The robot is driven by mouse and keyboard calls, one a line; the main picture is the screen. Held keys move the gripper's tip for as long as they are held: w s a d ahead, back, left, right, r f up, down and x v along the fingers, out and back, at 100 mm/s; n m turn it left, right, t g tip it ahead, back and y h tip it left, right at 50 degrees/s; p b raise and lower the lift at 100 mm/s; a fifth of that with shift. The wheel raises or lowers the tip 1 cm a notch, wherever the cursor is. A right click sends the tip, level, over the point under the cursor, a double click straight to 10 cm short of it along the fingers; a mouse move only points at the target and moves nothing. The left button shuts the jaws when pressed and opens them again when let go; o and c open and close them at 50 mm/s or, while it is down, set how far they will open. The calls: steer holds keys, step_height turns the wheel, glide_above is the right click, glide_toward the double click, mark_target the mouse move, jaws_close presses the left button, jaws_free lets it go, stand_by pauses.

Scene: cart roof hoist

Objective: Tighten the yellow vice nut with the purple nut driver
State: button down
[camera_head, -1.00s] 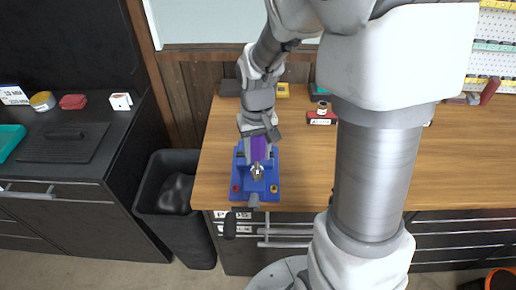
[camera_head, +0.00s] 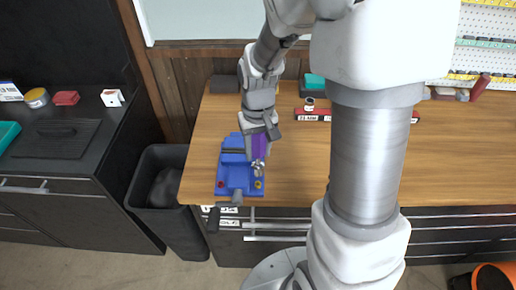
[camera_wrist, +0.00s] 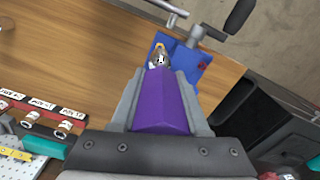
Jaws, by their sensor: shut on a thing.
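The blue vice (camera_head: 236,178) sits at the left front of the wooden bench and also shows in the wrist view (camera_wrist: 186,62). Its yellow nut (camera_head: 258,184) is at the right front corner; a red nut (camera_head: 221,184) is at the left. My gripper (camera_head: 258,142) is shut on the purple nut driver (camera_head: 260,147), which points down with its metal tip just behind the yellow nut in the head view. In the wrist view the driver (camera_wrist: 160,105) has its tip by the yellow nut (camera_wrist: 159,46), partly covering it. I cannot tell whether they touch.
The vice's grey handle (camera_head: 231,203) juts past the bench front. A dark bin (camera_head: 158,196) stands left of the wooden bench (camera_head: 300,175). A red rack (camera_head: 312,115) with sockets lies behind my arm. Bench space right of the vice is clear.

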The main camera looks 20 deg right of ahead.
mark_target(259, 163)
steer(key=shift+f+b, duration=1.9)
steer(key=shift+f, duration=0.4)
steer(key=n, duration=0.4)
steer(key=shift+n, duration=0.3)
steer(key=n, duration=0.5)
steer(key=shift+d+n, duration=0.1)
steer(key=shift+n, duration=0.3)
steer(key=n, duration=0.4)
steer(key=shift+n, duration=0.3)
steer(key=n, duration=0.5)
steer(key=shift+w+n, duration=0.1)
steer(key=shift+n, duration=0.2)
steer(key=shift+f, duration=0.4)
